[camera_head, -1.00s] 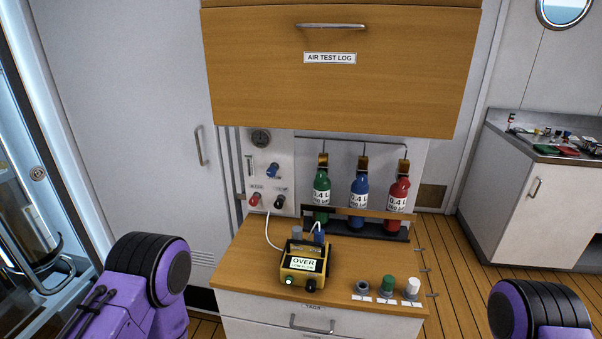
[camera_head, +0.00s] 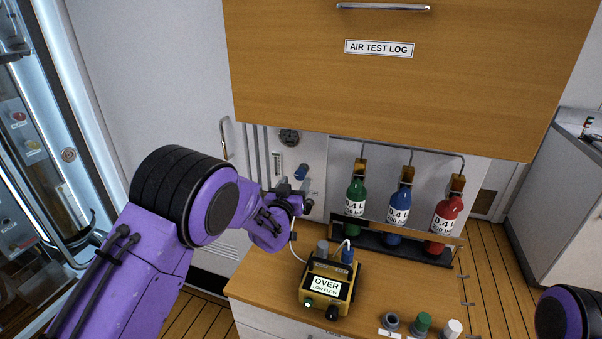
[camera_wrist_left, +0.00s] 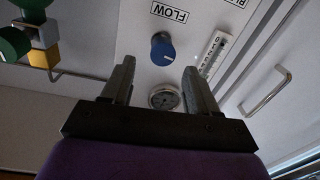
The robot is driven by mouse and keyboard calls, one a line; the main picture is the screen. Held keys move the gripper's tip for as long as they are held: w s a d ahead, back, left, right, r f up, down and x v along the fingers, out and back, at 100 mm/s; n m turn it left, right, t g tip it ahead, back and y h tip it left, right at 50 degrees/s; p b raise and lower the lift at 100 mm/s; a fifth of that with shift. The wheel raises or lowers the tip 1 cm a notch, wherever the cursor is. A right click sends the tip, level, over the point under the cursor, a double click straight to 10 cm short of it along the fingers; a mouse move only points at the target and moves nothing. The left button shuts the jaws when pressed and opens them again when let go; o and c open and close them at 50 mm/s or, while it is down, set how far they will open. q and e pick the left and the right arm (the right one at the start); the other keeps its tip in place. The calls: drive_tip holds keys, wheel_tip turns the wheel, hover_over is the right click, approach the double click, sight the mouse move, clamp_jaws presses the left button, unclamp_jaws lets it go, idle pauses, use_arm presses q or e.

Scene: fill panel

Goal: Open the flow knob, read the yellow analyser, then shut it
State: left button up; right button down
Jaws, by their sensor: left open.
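The blue flow knob (camera_head: 301,171) is on the white wall panel (camera_head: 315,178). In the left wrist view the knob (camera_wrist_left: 162,48) lies just beyond the fingertips, roughly between them, under an upside-down FLOW label (camera_wrist_left: 170,12). My left gripper (camera_wrist_left: 160,70) is open and empty, apart from the knob; in the head view it hides the panel's lower part. The yellow analyser (camera_head: 340,299) stands on the wooden counter. Its lit screen (camera_head: 326,286) reads OVER, with smaller text below that seems to say LOW FLOW. My right gripper is out of view.
A round gauge (camera_head: 289,137) and a flow tube (camera_head: 277,163) are close to the knob. Green (camera_head: 355,195), blue (camera_head: 399,203) and red (camera_head: 447,217) bottles stand in a rack to the right. The wooden cabinet (camera_head: 400,90) overhangs above. Small caps line the counter's front.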

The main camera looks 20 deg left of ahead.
sight(300, 176)
use_arm(q)
drive_tip(key=w, duration=0.3)
drive_tip(key=w+f, duration=0.1)
drive_tip(key=shift+w+a+p, duration=0.25)
drive_tip(key=shift+w+p, duration=0.15)
drive_tip(key=shift+w, duration=0.2)
drive_tip(key=shift+s+d+r, duration=0.15)
drive_tip(key=shift+s+r, duration=0.1)
drive_tip(key=c, duration=1)
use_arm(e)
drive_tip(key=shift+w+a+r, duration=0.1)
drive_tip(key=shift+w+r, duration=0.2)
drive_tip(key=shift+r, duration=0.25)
use_arm(q)
drive_tip(key=shift+w+f+n, duration=0.1)
drive_tip(key=shift+n, duration=0.3)
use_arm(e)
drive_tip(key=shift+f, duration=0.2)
use_arm(q)
drive_tip(key=n+b, duration=0.2)
drive_tip(key=n, duration=0.1)
drive_tip(key=shift+n+b, duration=0.55)
drive_tip(key=shift+n, duration=0.65)
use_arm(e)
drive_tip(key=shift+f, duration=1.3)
